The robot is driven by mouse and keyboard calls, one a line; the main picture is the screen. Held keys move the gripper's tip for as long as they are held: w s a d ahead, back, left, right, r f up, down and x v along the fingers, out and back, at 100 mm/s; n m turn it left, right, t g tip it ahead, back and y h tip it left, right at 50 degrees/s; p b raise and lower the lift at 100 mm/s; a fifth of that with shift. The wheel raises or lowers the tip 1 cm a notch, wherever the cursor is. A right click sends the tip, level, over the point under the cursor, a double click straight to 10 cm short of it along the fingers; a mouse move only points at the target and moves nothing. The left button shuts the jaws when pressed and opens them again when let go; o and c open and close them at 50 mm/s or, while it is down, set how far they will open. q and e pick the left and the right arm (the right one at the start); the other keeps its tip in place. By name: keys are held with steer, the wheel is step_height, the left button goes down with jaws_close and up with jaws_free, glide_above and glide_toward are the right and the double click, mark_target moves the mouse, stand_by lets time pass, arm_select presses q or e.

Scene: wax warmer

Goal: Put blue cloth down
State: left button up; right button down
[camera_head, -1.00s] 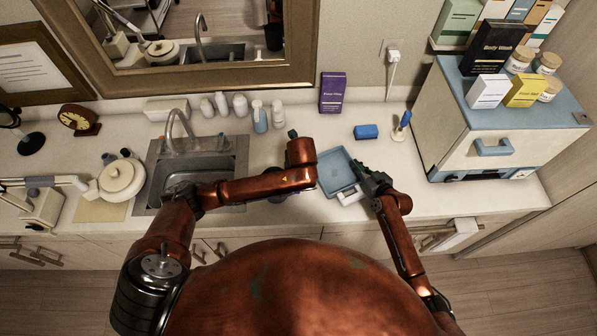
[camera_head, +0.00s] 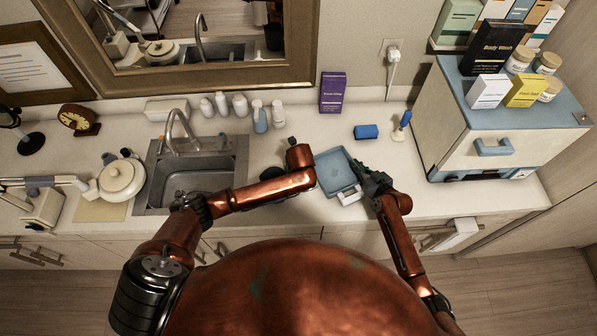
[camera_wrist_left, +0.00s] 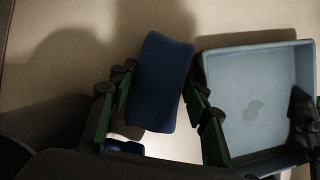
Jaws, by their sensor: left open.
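The blue cloth (camera_wrist_left: 163,82) is a folded, rounded dark-blue pad in the left wrist view. It lies between the spread fingers of my left gripper (camera_wrist_left: 160,100), close to the right finger, with a gap at the left finger. In the head view my left wrist hides this spot, just left of the blue tray (camera_head: 334,171). The tray also shows at the right in the left wrist view (camera_wrist_left: 250,95). My right gripper (camera_head: 363,173) is at the tray's right edge; whether its fingers pinch the tray wall is unclear.
Another blue block (camera_head: 366,132) lies behind the tray, beside a blue-handled stand (camera_head: 401,127). A purple box (camera_head: 333,92) and white bottles (camera_head: 240,105) stand along the wall. The sink (camera_head: 190,178) is left, a white cabinet (camera_head: 490,130) right.

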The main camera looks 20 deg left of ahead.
arm_select(q)
steer(key=shift+f, duration=0.2)
stand_by(0.3)
steer(key=c, duration=0.9)
steer(key=shift+o, duration=0.2)
steer(key=shift+r, duration=0.1)
step_height(320, 180, up, 18)
